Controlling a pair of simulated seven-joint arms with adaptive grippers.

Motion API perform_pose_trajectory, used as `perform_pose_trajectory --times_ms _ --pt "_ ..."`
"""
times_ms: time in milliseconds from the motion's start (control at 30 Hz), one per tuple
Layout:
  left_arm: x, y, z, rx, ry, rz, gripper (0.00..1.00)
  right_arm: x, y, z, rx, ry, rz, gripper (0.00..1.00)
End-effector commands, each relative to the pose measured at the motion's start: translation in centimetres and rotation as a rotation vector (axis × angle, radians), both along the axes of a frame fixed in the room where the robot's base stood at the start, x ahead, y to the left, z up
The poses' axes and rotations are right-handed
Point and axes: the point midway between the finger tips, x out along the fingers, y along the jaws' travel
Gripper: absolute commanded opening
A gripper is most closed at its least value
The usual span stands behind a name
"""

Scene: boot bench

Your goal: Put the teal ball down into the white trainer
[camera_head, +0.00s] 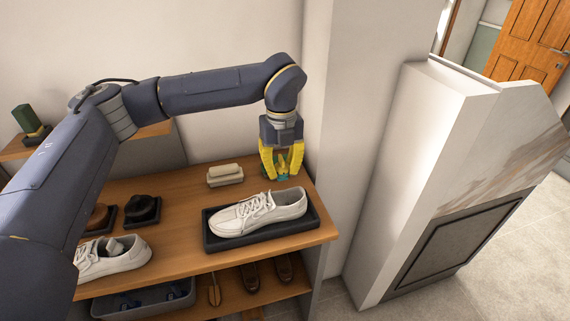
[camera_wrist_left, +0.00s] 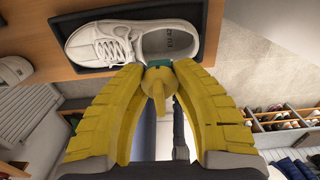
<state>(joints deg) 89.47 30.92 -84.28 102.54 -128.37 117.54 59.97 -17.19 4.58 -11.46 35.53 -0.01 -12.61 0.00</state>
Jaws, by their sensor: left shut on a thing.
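The white trainer (camera_head: 258,212) lies in a shallow black tray (camera_head: 247,241) on the wooden bench top, toe to the left. Its opening is at the right end. In the left wrist view the trainer (camera_wrist_left: 105,45) lies just beyond the fingertips, its opening facing the camera. My left gripper (camera_head: 282,172), with yellow fingers, points down behind the trainer's heel end. It is shut on the teal ball (camera_head: 283,168), which is mostly hidden between the fingers. A strip of the ball (camera_wrist_left: 158,63) shows in the wrist view. My right gripper is in neither view.
A cream block-like object (camera_head: 225,175) sits left of the gripper on the bench top (camera_head: 185,187). Another white trainer (camera_head: 115,255) and dark brushes (camera_head: 142,208) are at the left. Brown shoes (camera_head: 284,268) stand on the lower shelf. A white wall rises close on the right.

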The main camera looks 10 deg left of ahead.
Motion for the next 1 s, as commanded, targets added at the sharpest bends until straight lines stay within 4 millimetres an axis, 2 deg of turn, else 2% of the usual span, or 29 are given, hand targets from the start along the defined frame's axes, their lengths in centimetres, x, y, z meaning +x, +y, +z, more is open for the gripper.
perform_pose_trajectory --times_ms 500,733,1000 --pt "0.0 0.0 -4.0 -0.001 0.0 0.0 0.06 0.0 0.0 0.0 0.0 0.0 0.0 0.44" --pt "0.0 0.0 -5.0 0.0 0.001 0.0 0.06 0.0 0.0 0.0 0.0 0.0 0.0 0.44" --pt "0.0 0.0 -5.2 -0.001 0.0 0.0 0.06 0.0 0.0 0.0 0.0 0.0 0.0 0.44"
